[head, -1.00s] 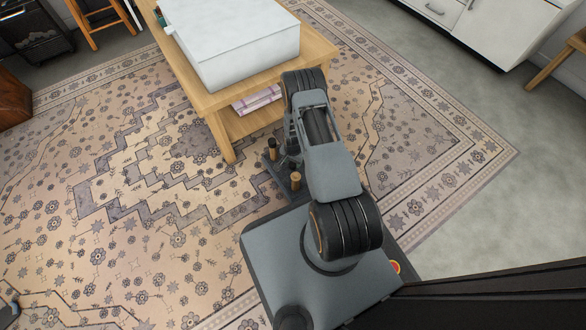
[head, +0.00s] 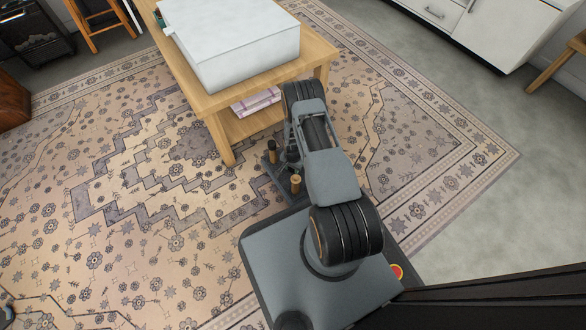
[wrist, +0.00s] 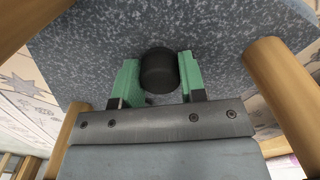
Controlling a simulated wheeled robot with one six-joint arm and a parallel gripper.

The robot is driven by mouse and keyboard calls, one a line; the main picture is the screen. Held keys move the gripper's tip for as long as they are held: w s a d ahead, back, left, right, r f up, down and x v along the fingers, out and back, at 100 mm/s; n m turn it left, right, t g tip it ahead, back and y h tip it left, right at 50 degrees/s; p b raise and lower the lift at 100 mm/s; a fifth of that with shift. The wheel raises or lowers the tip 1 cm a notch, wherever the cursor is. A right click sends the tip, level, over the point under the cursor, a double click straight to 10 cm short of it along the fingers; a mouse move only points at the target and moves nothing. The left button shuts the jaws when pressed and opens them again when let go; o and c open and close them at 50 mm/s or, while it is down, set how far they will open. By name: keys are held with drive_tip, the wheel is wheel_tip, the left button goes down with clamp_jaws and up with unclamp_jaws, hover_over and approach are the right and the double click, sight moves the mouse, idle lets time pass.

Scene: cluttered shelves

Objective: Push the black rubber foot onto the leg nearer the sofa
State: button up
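In the wrist view my gripper (wrist: 158,80) has its two green fingers on either side of the black rubber foot (wrist: 158,70), a short dark cylinder, and appears closed on it. Behind the foot is a blue-grey speckled panel (wrist: 225,50). Round wooden legs stand around it, one at the right (wrist: 282,95) and one at the lower left (wrist: 66,135). In the head view a leg with a dark top (head: 272,150) and a plain wooden leg (head: 296,184) rise beside my arm. My arm hides the gripper and foot there.
A wooden table (head: 222,130) with a large white box (head: 245,60) stands close beyond my arm. A brown piece of furniture (head: 12,100), perhaps the sofa, is at the far left. The patterned rug (head: 120,250) is mostly open at left. White cabinets (head: 500,30) stand at upper right.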

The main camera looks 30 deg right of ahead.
drive_tip(key=c, duration=0.4)
drive_tip(key=shift+r+p, duration=1.8)
drive_tip(key=shift+r, duration=0.75)
drive_tip(key=o, duration=0.4)
drive_tip(key=c, duration=0.4)
